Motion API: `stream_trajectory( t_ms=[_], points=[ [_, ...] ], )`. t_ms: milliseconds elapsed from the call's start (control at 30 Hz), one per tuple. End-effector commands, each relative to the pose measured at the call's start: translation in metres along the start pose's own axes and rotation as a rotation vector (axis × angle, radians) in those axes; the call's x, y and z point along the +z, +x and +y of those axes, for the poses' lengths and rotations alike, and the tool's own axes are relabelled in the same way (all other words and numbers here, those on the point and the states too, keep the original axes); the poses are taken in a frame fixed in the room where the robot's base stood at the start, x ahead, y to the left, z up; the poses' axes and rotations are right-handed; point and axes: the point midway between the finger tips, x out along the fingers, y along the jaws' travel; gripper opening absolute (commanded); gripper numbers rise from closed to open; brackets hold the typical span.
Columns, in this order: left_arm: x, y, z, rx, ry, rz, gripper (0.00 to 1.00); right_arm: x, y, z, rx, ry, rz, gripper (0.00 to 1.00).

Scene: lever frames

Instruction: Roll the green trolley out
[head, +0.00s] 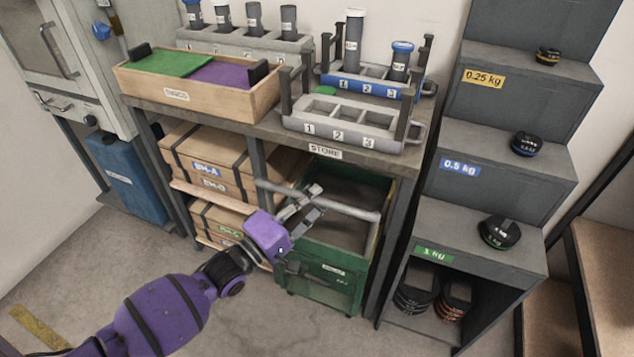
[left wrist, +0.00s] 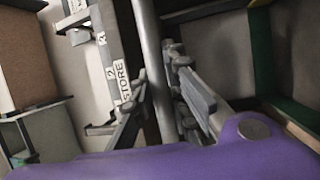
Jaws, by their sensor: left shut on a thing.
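The green trolley (head: 318,262) stands under the bench, an open-topped box with a grey bar handle (head: 350,210) across its top front. My left gripper (head: 308,200) comes in from the left and is shut on the handle, left of its middle. In the left wrist view the handle (left wrist: 152,60) runs upright between the fingers of the gripper (left wrist: 158,95). A green edge of the trolley (left wrist: 263,60) shows at the right there. My right gripper is not in view.
The bench (head: 372,160), marked STORE, carries racks and a wooden tray (head: 240,103). Cardboard boxes (head: 205,160) fill the shelf left of the trolley. A stepped grey weight stand (head: 440,268) is close on the right. The floor (head: 270,325) in front is clear.

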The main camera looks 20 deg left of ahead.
Motion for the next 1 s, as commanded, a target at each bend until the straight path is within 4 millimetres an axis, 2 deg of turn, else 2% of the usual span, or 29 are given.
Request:
stream_trajectory(
  t_ms=[100, 300, 700, 900, 1000],
  points=[
    [0.014, -0.035, 0.011, -0.004, -0.009, 0.001, 0.00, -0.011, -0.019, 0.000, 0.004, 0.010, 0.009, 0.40],
    [0.041, -0.100, 0.025, -0.005, -0.008, 0.001, 0.00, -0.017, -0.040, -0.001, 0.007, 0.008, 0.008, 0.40],
    [0.093, -0.226, 0.050, -0.003, -0.009, 0.001, 0.00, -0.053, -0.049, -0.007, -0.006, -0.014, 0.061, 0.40],
    [0.113, -0.274, 0.060, -0.002, -0.007, 0.001, 0.00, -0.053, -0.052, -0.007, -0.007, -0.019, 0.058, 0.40],
    [0.120, -0.291, 0.063, -0.001, -0.007, 0.001, 0.00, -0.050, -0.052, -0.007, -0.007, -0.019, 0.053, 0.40]
  ],
)
